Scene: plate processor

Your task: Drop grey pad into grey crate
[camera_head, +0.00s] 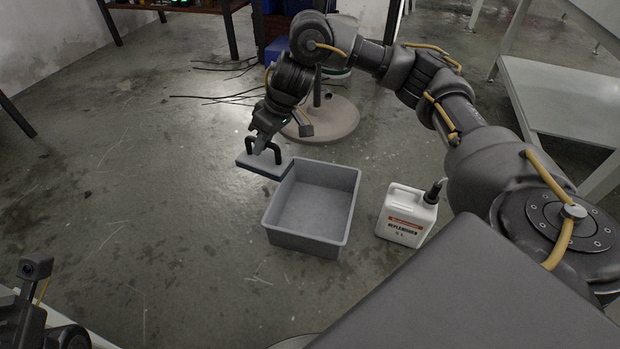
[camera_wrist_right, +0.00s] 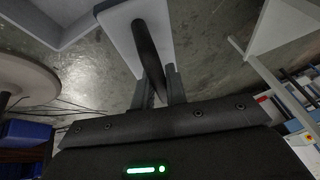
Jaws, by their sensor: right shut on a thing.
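The grey pad (camera_head: 262,165) is a flat slab with a dark arched handle on top. My right gripper (camera_head: 265,148) is shut on that handle and holds the pad at the upper left rim of the grey crate. In the right wrist view the pad (camera_wrist_right: 126,20) shows with its dark handle between the fingers of the right gripper (camera_wrist_right: 160,88). The grey crate (camera_head: 305,241) is an open, empty box on the floor. Part of its rim seems to show in the right wrist view (camera_wrist_right: 45,35). Only part of my left arm shows at the lower left; its fingers are out of view.
A white jug (camera_head: 405,215) labelled replenisher stands on the floor right of the crate. A round stand base (camera_head: 322,120) is behind the crate, with dark cables (camera_head: 225,97) to its left. A white shelf unit (camera_head: 555,100) is at the right. The floor left of the crate is clear.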

